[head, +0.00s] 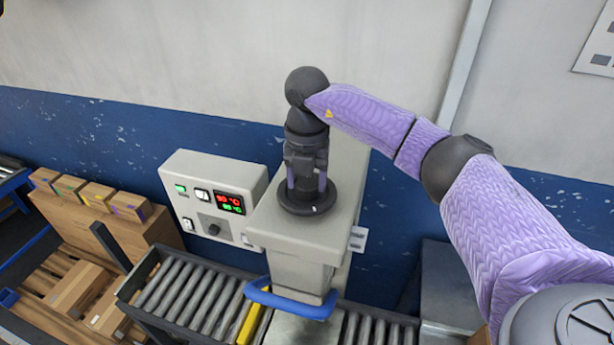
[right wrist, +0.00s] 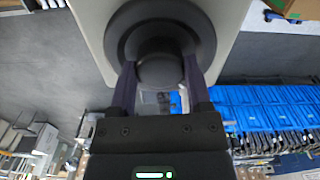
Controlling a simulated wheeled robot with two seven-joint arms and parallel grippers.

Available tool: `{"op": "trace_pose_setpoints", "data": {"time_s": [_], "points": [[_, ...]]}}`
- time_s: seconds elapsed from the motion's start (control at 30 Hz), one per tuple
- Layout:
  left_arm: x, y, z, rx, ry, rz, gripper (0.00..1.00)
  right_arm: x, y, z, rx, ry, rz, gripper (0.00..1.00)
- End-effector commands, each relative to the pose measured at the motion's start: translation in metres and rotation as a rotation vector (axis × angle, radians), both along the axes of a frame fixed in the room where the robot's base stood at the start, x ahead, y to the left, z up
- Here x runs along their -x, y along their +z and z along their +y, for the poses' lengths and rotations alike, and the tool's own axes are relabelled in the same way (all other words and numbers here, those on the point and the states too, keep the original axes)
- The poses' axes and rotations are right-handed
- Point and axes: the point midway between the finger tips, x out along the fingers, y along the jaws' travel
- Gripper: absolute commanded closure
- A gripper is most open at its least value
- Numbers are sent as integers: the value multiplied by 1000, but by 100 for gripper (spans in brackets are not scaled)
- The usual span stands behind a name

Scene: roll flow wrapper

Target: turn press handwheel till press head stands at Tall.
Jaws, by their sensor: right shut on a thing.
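The press handwheel (head: 318,203) is a dark round wheel with a hub, lying flat on top of the beige press column (head: 300,232). My right gripper (head: 306,185) points straight down over the wheel and is shut on its hub. In the right wrist view the two fingers stand on either side of the round dark hub (right wrist: 160,72), with the wheel rim around it. The press head (head: 298,281) is low on the column's front, above the roller conveyor, with a blue bar (head: 290,301) around it. The Tall mark is not readable. My left gripper is out of view.
A control box (head: 213,195) with red and green displays stands left of the press. A roller conveyor (head: 185,295) with a yellow strip (head: 252,322) runs below. Cardboard boxes (head: 115,205) sit at the left. The blue and white wall is close behind.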

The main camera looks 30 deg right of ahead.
Motion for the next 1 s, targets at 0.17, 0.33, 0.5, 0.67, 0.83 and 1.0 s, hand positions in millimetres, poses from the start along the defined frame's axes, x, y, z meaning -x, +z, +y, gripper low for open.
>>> {"op": "trace_pose_setpoints", "data": {"time_s": [0.17, 0.33, 0.5, 0.67, 0.83, 1.0], "points": [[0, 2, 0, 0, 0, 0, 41, 0, 1, 0, -2, -156, -1, 96], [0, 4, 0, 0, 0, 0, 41, 0, 1, 0, -1, -291, -2, 96], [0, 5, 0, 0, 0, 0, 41, 0, 1, 0, 0, -396, -1, 96], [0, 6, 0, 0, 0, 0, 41, 0, 1, 0, 0, -466, -1, 96], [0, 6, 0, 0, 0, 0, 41, 0, 0, 0, 0, -509, -1, 96], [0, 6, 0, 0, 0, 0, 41, 0, 0, 0, 0, -527, -1, 96]]}}
